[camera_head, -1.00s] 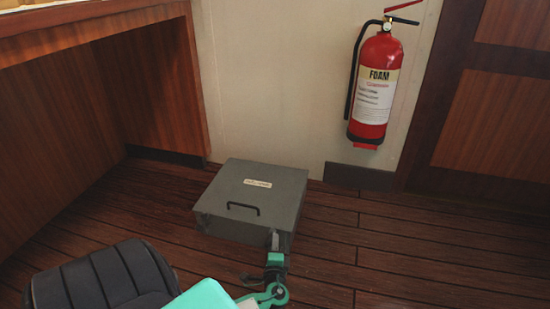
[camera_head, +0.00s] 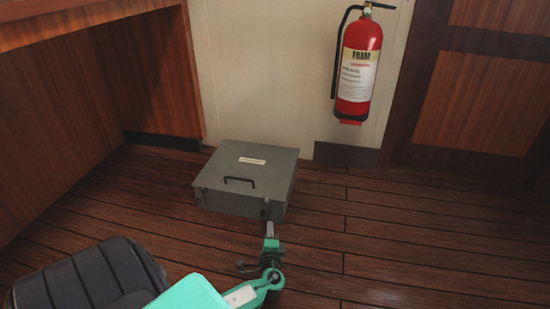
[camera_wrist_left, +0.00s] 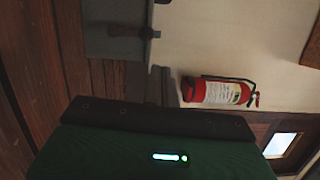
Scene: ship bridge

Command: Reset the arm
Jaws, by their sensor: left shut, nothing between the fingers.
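My left gripper (camera_head: 270,229) is shut and empty, at the end of my green and dark arm. It points at the front right corner of a grey metal box (camera_head: 215,200) on the floor, and in the head view it shows just below that corner, with a small gap in the picture. The box has a dark handle and a white label on its lid, and the lid is down. In the left wrist view the grey box (camera_wrist_left: 110,40) shows at the top, turned sideways, with a dark knob-like part on it. My right gripper is not in view.
A red foam fire extinguisher (camera_head: 358,65) hangs on the pale wall to the right. A dark padded seat (camera_head: 85,280) is at the lower left. A wooden desk (camera_head: 155,80) stands at the left. The plank floor (camera_head: 420,240) on the right is clear.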

